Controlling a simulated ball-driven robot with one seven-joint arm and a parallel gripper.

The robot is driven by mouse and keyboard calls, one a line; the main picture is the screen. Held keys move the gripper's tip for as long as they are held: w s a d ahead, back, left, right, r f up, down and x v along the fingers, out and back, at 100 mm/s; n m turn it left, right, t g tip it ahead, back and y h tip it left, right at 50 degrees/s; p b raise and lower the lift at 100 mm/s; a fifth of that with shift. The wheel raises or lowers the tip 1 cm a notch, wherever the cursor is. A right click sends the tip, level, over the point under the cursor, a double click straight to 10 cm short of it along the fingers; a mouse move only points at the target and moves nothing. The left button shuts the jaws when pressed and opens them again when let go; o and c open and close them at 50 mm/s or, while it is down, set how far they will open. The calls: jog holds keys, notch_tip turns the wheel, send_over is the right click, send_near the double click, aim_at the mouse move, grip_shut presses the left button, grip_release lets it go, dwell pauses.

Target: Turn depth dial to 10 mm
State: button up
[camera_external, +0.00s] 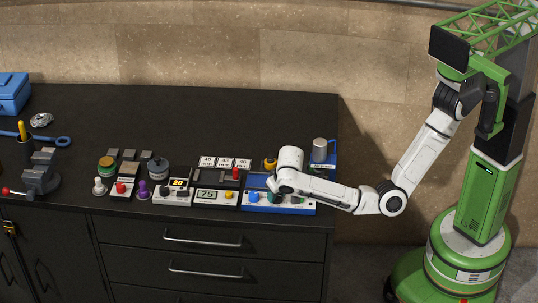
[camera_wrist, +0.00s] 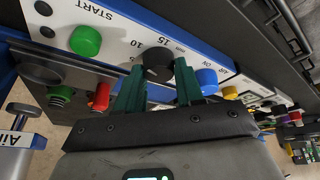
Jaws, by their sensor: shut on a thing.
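The depth dial (camera_wrist: 157,62) is a dark round knob on a white panel (camera_wrist: 195,55) with a blue edge. Printed marks 5, 10, 15 and mm stand around it. My gripper (camera_wrist: 159,80) has its two green fingers shut on the dial, one on each side. Which mark the dial points to cannot be told. In the external view my gripper (camera_external: 279,190) is over the blue and white control box (camera_external: 290,208) at the bench's right end, and my wrist hides the dial.
A green START button (camera_wrist: 85,41) and a blue on/off knob (camera_wrist: 207,80) flank the dial closely. A grey cylinder on a blue stand (camera_external: 320,150) rises behind the box. Several small devices, including a grey display unit (camera_external: 207,197), line the bench to the left. The bench back (camera_external: 240,120) is clear.

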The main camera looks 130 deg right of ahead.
jog(key=o, duration=1)
jog(key=shift+o, duration=0.2)
jog(key=s+b+v, duration=0.1)
jog(key=v, duration=0.9)
jog(key=shift+w+a+r, duration=0.25)
jog(key=shift+w+r, duration=0.15)
jog(key=shift+w, duration=0.05)
jog(key=shift+f, duration=0.1)
